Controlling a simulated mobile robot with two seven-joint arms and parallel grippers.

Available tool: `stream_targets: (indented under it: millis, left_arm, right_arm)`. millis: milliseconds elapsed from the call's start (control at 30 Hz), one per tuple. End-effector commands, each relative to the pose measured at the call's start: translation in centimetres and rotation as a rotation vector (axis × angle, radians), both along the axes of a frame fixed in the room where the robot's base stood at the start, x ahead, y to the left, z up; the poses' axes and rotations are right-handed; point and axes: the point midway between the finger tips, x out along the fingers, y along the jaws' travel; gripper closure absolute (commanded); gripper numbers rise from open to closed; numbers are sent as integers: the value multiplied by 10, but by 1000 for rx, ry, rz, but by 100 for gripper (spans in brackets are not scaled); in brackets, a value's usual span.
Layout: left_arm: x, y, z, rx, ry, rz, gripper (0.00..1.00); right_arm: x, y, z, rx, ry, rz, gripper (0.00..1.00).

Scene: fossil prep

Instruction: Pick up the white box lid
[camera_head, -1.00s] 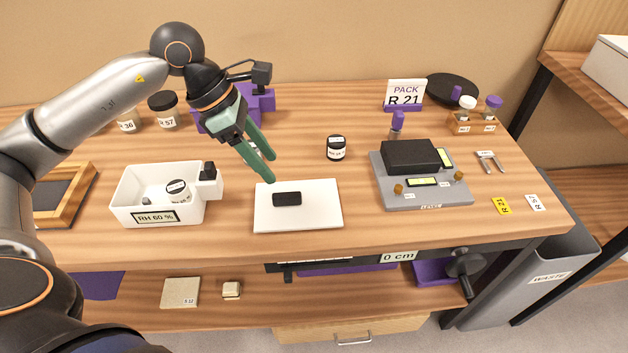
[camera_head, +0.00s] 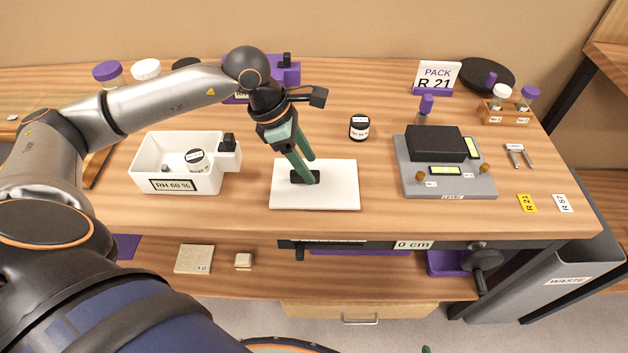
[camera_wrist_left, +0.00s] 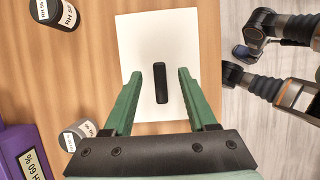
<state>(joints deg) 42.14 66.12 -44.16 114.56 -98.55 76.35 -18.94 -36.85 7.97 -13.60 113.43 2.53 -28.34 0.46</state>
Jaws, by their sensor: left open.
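The white box lid (camera_head: 345,196) is a flat white plate lying on the wooden bench, with a black bar handle on top. It also shows in the left wrist view (camera_wrist_left: 150,40), where the black handle (camera_wrist_left: 161,85) lies between my fingers, with a gap on each side. My left gripper (camera_head: 305,172) has green fingers and is open, low over the lid at the handle. Its fingers partly hide the handle in the head view; contact with the lid cannot be told. A green tip (camera_head: 427,349) at the head view's bottom edge looks like part of my right gripper.
A white open box (camera_head: 150,165) labelled RH 60 % stands left of the lid with a jar inside. A dark-lidded jar (camera_head: 359,127) stands behind the lid. A grey device (camera_head: 455,187) with a black block is to the right. The bench in front is clear.

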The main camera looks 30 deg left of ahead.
Motion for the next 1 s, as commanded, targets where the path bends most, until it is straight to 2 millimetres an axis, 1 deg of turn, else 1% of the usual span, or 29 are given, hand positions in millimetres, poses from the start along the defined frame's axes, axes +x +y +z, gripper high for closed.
stream_targets:
  millis: [33, 167, 400, 433, 933, 1000]
  left_arm:
    - [1, -3, -7, -2, 2, -1, 43]
    - [4, -7, -19, 0, 1, 0, 43]
    - [5, -7, -21, -1, -1, 0, 43]
    - [5, -7, -20, -1, -1, 0, 44]
    - [5, -7, -20, 0, -1, 0, 100]
    - [5, -7, -20, 0, -1, 0, 100]
  right_arm:
    - [1, 0, 0, 0, -2, 1, 14]
    - [1, 0, 1, 0, -3, 0, 14]
    - [2, 0, 1, 0, -5, 0, 14]
    - [2, 0, 1, 0, -6, -1, 14]
    - [2, -1, 1, -1, -7, -2, 14]
    - [2, -1, 1, -1, -7, -2, 14]
